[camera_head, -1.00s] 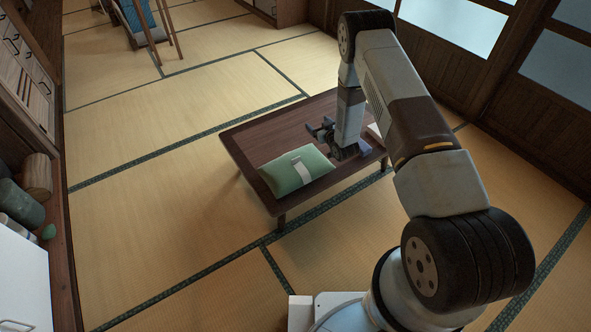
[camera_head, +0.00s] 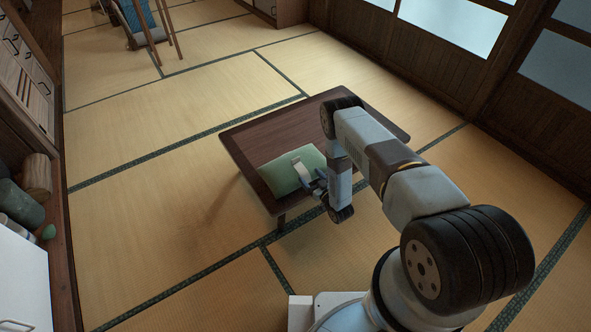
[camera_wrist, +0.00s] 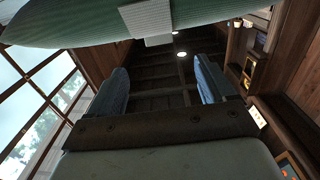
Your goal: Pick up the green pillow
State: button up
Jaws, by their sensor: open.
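The green pillow (camera_head: 283,173) lies on the near left end of a low dark wooden table (camera_head: 262,142). A pale band or label crosses its top. My gripper (camera_head: 308,180) is at the pillow's right near side, low by the table edge, with its jaws toward the pillow; I cannot tell whether it touches. In the wrist view the pillow (camera_wrist: 60,28) fills the top of the picture, with its pale band (camera_wrist: 150,18) near the middle. The two fingers of my gripper (camera_wrist: 162,88) stand apart with nothing between them.
Tatami floor (camera_head: 150,220) is clear around the table. A wooden shelf unit (camera_head: 62,240) with rolled items runs along the left. A wooden-framed chair (camera_head: 150,30) stands at the back left. Wood-panelled sliding doors (camera_head: 440,60) line the right.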

aim_at(296, 160)
jog(key=x, duration=1.1)
jog(key=shift+w, duration=0.1)
jog(key=shift+c, duration=0.3)
grip_shut()
dwell(0.3)
jog(key=shift+r, duration=0.1)
